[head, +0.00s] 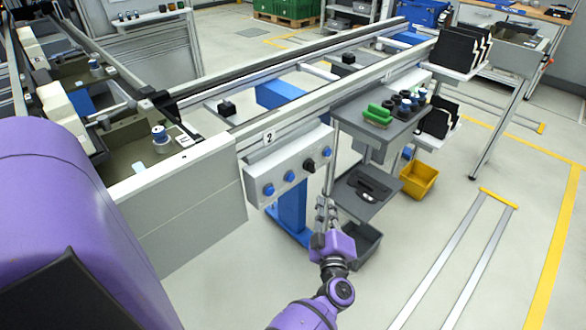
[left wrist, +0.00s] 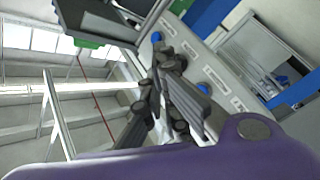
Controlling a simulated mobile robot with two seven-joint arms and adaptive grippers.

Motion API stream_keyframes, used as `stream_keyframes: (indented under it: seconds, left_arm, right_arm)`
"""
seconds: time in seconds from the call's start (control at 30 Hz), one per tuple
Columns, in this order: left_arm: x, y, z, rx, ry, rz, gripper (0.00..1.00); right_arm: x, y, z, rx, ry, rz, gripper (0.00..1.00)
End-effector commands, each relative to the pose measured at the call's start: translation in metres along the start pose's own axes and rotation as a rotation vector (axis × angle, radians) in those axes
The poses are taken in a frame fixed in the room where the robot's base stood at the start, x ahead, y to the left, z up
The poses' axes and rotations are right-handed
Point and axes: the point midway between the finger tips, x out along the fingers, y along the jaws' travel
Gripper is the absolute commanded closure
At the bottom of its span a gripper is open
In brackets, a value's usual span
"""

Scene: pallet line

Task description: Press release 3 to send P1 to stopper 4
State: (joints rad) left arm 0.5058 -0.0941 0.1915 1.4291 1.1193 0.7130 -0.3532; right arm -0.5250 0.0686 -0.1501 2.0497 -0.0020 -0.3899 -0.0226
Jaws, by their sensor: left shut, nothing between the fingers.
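A grey control panel (head: 288,168) on the side of the conveyor carries several blue buttons and a black knob (head: 310,165). One blue button (head: 326,152) is at the panel's right end, another (head: 290,177) is left of the knob, and one (head: 268,190) is at the left end. Labels are too small to read, so I cannot tell which is release 3. My left gripper (head: 325,204) is shut and empty, just in front of and below the panel's right part. In the left wrist view its fingers (left wrist: 168,85) overlap the panel near a blue button (left wrist: 205,88). P1 cannot be identified. My right gripper is not in view.
A sign "2" (head: 268,137) sits on the conveyor rail above the panel. A grey shelf cart (head: 362,190) with bins stands close to the right of my gripper. A yellow bin (head: 418,180) is beyond it. Open floor lies to the right.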

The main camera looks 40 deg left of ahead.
Motion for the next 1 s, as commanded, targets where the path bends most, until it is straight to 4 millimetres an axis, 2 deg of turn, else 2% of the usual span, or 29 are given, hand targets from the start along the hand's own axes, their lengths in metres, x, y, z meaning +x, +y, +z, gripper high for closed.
stream_keyframes:
  seconds: [0.37, 0.77, 1.0]
  left_arm:
    - [0.006, -0.004, -0.005, 0.003, 0.000, 0.004, 1.00]
    - [0.044, -0.032, -0.032, 0.004, -0.001, 0.005, 1.00]
    - [0.059, -0.041, -0.043, 0.002, -0.001, 0.005, 1.00]
  right_arm:
    - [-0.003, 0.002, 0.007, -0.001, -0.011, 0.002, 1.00]
    - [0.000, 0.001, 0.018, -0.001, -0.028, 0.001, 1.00]
    - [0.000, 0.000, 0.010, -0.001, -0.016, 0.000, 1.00]
